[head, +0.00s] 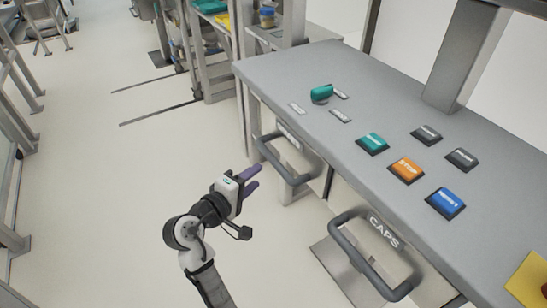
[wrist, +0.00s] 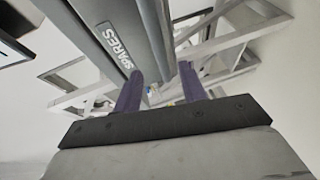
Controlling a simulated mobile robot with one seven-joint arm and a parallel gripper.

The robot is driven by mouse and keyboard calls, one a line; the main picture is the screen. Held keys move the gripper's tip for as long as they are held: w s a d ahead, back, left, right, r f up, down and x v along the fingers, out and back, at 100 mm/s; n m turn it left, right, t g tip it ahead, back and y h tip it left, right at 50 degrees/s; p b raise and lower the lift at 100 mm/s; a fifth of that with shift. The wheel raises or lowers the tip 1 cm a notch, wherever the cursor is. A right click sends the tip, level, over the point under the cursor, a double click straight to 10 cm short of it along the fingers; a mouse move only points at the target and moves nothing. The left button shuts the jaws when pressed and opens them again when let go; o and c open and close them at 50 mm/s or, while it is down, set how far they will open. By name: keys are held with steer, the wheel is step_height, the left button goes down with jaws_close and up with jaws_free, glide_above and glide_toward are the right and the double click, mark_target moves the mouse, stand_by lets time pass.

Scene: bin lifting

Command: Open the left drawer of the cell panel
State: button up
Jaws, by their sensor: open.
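The cell panel (head: 300,75) is a long grey console with drawers under its front edge. The left drawer (head: 289,136) carries a grey bar handle (head: 283,172) and looks shut. In the wrist view its label reads SPARES, and the handle (wrist: 157,35) runs toward the space between my fingers. My gripper (head: 258,177), with two purple fingers, is open and empty, just left of the handle. In the wrist view its fingertips (wrist: 160,80) lie either side of the handle's near end. I cannot tell whether the bar is between them or just beyond.
A second drawer handle (head: 370,262), labelled CAPS, sticks out to the right. A green knob (head: 321,94) and several coloured buttons, such as an orange one (head: 406,168), sit on the panel top. Shelving (head: 210,60) stands behind.

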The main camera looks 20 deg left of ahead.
mark_target(274, 161)
steer(key=p+x, duration=0.1)
steer(key=x, duration=0.9)
steer(key=shift+a+p, duration=0.1)
steer(key=shift+p, duration=0.25)
jaws_close()
